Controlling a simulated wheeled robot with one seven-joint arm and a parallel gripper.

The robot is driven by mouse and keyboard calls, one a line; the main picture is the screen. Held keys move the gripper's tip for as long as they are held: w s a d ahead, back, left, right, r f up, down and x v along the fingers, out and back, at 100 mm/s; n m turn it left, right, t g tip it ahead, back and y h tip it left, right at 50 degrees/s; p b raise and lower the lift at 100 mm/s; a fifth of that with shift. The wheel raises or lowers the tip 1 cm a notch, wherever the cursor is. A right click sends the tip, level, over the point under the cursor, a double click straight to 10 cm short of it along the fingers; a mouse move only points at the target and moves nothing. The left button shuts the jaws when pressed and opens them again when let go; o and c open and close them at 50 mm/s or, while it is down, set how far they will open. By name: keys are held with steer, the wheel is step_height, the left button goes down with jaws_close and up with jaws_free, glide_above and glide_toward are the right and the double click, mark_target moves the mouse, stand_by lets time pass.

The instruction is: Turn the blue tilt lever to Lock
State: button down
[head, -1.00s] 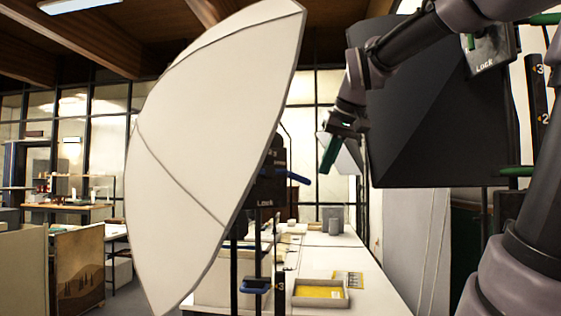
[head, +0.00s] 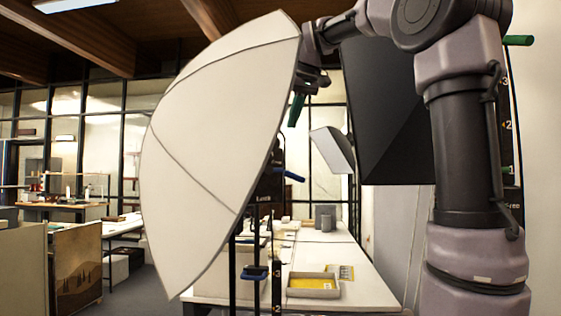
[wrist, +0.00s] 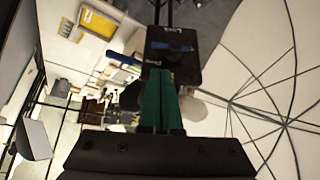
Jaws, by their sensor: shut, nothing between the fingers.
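The blue tilt lever (head: 288,174) sticks out to the right, roughly level, from a black plate (head: 268,188) behind the white umbrella in the head view. A "Lock" label sits below it. In the wrist view the blue lever (wrist: 172,47) lies across the dark plate (wrist: 188,62), with small labels above and below that I cannot read. My gripper (head: 296,110) has green fingers, is shut and empty, and hangs above the lever, apart from it. In the wrist view my gripper (wrist: 158,98) points toward the plate, its tips overlapping the plate's lower edge.
The large white umbrella (head: 215,130) stands close left of my gripper. A black softbox (head: 385,120) stands to the right, with a green lever (head: 518,40) nearby. A blue clamp (head: 255,272) is lower on the stand. A white table with a tray (head: 313,291) lies beyond.

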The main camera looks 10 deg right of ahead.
steer(key=x, duration=1.4)
steer(key=shift+d+f+y, duration=0.15)
steer(key=shift+f+y, duration=0.05)
steer(key=shift+y, duration=0.3)
step_height(320, 180, down, 5)
steer(key=m+y, duration=0.1)
steer(key=y, duration=0.3)
steer(key=m+g+y, duration=0.1)
steer(key=m+y, duration=0.1)
steer(key=y, duration=0.2)
steer(key=m+y, duration=0.2)
steer(key=y, duration=0.2)
steer(key=shift+d+f, duration=0.1)
steer(key=shift+f, duration=0.1)
steer(key=v, duration=0.7)
steer(key=shift+d+g, duration=0.25)
steer(key=shift+g, duration=0.15)
steer(key=shift+r, duration=0.1)
